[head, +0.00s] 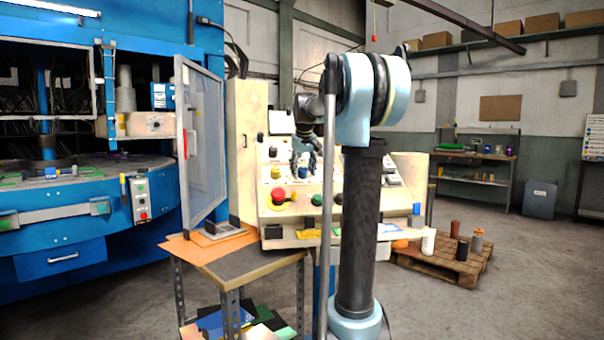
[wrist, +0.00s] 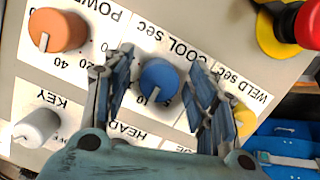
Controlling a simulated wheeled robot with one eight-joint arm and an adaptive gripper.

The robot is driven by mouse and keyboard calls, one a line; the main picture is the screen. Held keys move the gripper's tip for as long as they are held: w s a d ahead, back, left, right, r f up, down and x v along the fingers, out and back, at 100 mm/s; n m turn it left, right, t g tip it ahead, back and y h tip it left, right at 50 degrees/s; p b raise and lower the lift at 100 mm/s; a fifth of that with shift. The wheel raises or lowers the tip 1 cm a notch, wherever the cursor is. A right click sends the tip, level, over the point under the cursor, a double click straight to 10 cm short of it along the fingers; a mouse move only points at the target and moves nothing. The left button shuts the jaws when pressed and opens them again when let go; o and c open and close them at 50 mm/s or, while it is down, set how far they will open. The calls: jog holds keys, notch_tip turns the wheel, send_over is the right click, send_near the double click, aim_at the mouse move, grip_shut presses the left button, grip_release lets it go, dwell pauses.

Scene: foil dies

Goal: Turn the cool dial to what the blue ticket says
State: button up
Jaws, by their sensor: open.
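The cool dial (wrist: 159,76) is a blue round knob with a white pointer line on a white plate marked COOL sec, upside down in the wrist view. Its pointer is toward the bottom of the picture, slightly left; small numbers show near it, partly hidden. My gripper (wrist: 160,66) is open, with one finger on each side of the dial; whether they touch it I cannot tell. In the head view my gripper (head: 306,148) is at the panel, above the blue dial (head: 302,172).
In the wrist view an orange power dial (wrist: 57,31), a white key knob (wrist: 38,128) and a yellow weld dial (wrist: 244,120), partly behind a finger, surround the cool dial. A red button (wrist: 305,24) stands out at upper right. An open guard door (head: 202,140) stands left.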

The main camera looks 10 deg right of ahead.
jog(key=shift+f, duration=0.1)
jog(key=c, duration=1)
jog(key=shift+c, duration=0.2)
jog(key=shift+m, duration=0.3)
jog(key=m+y, duration=0.1)
jog(key=m, duration=0.2)
jog(key=shift+m+y, duration=0.4)
jog(key=shift+m, duration=1.9)
jog(key=o, duration=1)
